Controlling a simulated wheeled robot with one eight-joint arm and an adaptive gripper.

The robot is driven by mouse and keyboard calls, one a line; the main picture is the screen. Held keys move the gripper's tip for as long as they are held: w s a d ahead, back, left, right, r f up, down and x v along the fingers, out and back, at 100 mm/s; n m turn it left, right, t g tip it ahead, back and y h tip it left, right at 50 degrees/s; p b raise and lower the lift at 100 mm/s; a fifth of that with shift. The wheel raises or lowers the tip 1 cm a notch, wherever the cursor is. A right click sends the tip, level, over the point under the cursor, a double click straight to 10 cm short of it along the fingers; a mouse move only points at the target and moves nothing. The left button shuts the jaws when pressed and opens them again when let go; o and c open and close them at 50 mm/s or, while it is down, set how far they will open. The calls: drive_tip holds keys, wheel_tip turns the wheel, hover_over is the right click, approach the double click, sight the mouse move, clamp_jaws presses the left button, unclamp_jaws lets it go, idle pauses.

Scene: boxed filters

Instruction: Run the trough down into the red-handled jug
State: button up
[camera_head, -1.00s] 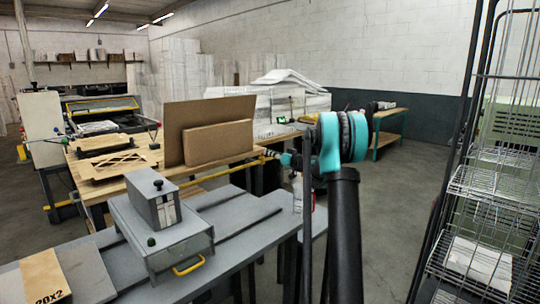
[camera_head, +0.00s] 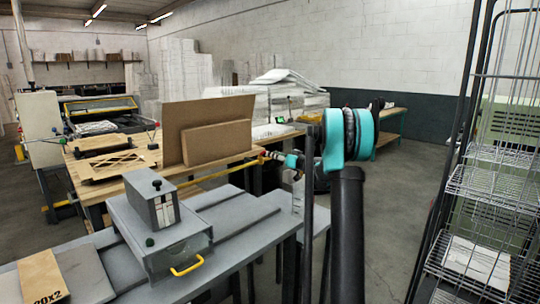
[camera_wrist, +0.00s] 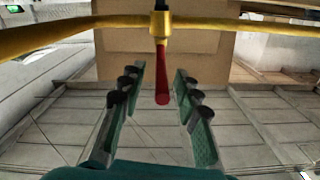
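In the wrist view a red lever (camera_wrist: 162,85) hangs down from a brass valve (camera_wrist: 160,24) on a yellow pipe (camera_wrist: 70,34). My gripper (camera_wrist: 159,72) is open, with one finger on each side of the lever; I see gaps on both sides. How deep the lever sits between the fingers is unclear. In the head view the yellow pipe (camera_head: 205,178) runs along the bench front. A clear jug with markings (camera_head: 298,195) stands below the valve area, partly hidden by my arm; its handle cannot be made out. I cannot pick out the trough with certainty.
A grey bench (camera_head: 235,232) with a grey boxed device (camera_head: 165,235) fills the front left. Cardboard sheets (camera_head: 217,142) stand on the wooden bench behind. A wire rack (camera_head: 485,190) stands at right, with open floor (camera_head: 385,220) between.

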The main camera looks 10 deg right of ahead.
drive_tip(key=v, duration=0.8)
drive_tip(key=shift+s+d, duration=0.15)
drive_tip(key=shift+s, duration=0.1)
drive_tip(key=s+a+f+g+h, duration=0.15)
drive_tip(key=s+a+f, duration=0.25)
drive_tip(key=s, duration=0.4)
drive_tip(key=s+a+f+m+g+h, duration=0.1)
drive_tip(key=s+a+f+g, duration=0.3)
drive_tip(key=s, duration=0.3)
drive_tip(key=s+a+f+g+h, duration=0.1)
drive_tip(key=s+a+f, duration=0.2)
drive_tip(key=s+a, duration=0.35)
drive_tip(key=s+d+f+m+g+h, duration=0.1)
drive_tip(key=s+f, duration=0.3)
drive_tip(key=s, duration=0.5)
drive_tip(key=s+d+f+m+g+h, duration=0.1)
drive_tip(key=s+d+f+h, duration=0.3)
drive_tip(key=s, duration=0.5)
drive_tip(key=s+d+f+m+g+h, duration=0.1)
drive_tip(key=s+d+f+m+h, duration=0.1)
drive_tip(key=s+f, duration=0.3)
drive_tip(key=s+d, duration=0.1)
drive_tip(key=s, duration=0.3)
drive_tip(key=shift+f+g, duration=0.35)
drive_tip(key=shift+a, duration=0.1)
